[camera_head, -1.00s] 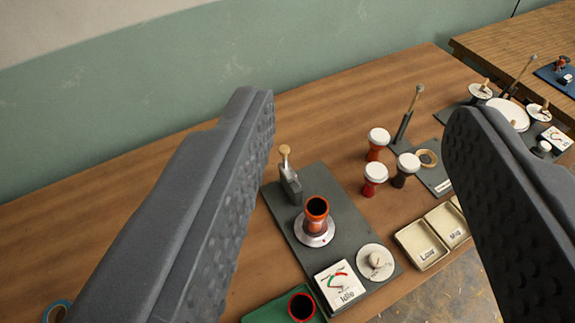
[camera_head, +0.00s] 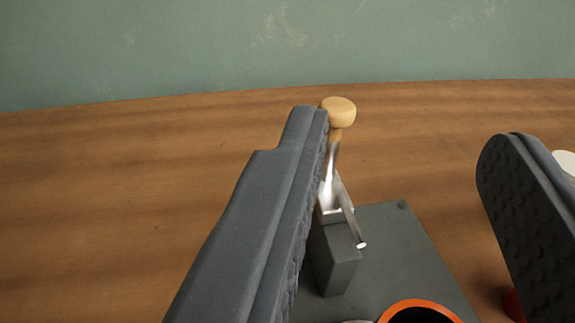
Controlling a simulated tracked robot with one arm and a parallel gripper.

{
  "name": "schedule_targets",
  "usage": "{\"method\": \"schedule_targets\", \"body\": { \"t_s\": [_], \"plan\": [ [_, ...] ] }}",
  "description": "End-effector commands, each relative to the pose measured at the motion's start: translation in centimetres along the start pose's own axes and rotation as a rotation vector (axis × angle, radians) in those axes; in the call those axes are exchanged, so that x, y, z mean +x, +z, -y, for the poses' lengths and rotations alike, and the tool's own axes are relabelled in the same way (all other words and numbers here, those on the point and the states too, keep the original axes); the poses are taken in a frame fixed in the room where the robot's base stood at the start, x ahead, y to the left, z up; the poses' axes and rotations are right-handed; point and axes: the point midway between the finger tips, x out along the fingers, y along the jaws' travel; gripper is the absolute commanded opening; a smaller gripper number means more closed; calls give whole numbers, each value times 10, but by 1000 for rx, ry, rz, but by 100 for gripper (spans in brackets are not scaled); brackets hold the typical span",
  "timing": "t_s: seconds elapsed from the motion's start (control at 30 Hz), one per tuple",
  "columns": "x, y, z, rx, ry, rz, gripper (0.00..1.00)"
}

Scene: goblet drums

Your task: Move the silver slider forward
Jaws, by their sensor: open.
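The silver slider (camera_head: 333,188) is a shiny metal piece with a round wooden knob (camera_head: 338,112) on top. It stands on a dark grey block (camera_head: 336,262) at the back of a grey base plate (camera_head: 405,245). My gripper (camera_head: 405,132) is open, with one finger on each side of the picture's middle. The slider and knob are between the fingers, right beside the inner face of the left finger. I cannot tell whether they touch. The left finger hides part of the slider and block. The right finger is well apart from them.
An orange-rimmed drum (camera_head: 420,308) is cut off at the bottom edge. A red drum part (camera_head: 514,305) and a white drum top (camera_head: 566,162) show partly behind the right finger. The wooden table (camera_head: 120,200) is clear on the left, with a green wall (camera_head: 250,45) behind.

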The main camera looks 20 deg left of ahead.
Motion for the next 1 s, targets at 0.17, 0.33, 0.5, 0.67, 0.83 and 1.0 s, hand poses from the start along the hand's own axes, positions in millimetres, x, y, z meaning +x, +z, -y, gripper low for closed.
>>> {"method": "schedule_targets", "body": {
  "t_s": [0.17, 0.33, 0.5, 0.67, 0.83, 1.0],
  "plan": [
    [0, 48, 16, 35, -30, -28, 43],
    [1, 58, 21, 46, -38, -45, 43],
    [14, 57, 22, 45, -39, -45, 43],
    [36, 55, 22, 43, -39, -47, 43],
    [60, 56, 23, 45, -38, -44, 43],
    [82, 53, 24, 45, -38, -47, 43]
  ]
}}
